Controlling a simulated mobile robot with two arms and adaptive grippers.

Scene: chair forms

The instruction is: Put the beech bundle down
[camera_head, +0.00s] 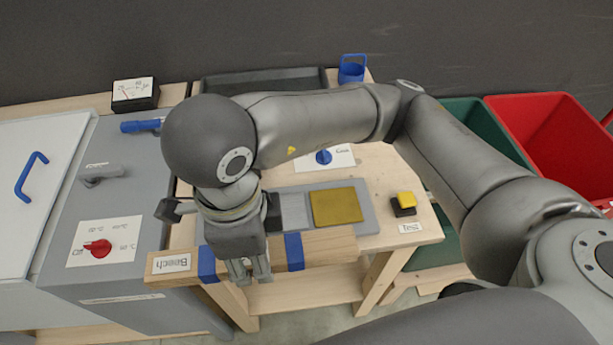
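The beech bundle (328,247) is a long pale wooden bundle with two blue straps and a "Beech" label at its left end. It lies across the front of the wooden workbench (425,226), with its left end in front of the grey cabinet. My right gripper (250,269) points down at the bundle's middle, between the straps, and appears shut on it. The fingertips show on the bundle's near side; the far side is hidden by the gripper. Whether the bundle touches the bench I cannot tell. My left gripper is not in view.
On the bench are a grey plate with a yellow pad (336,206), a yellow-and-black button (404,203) and a blue knob (323,157). The grey cabinet (130,200) with a red knob stands left. Green and red bins (555,125) stand right.

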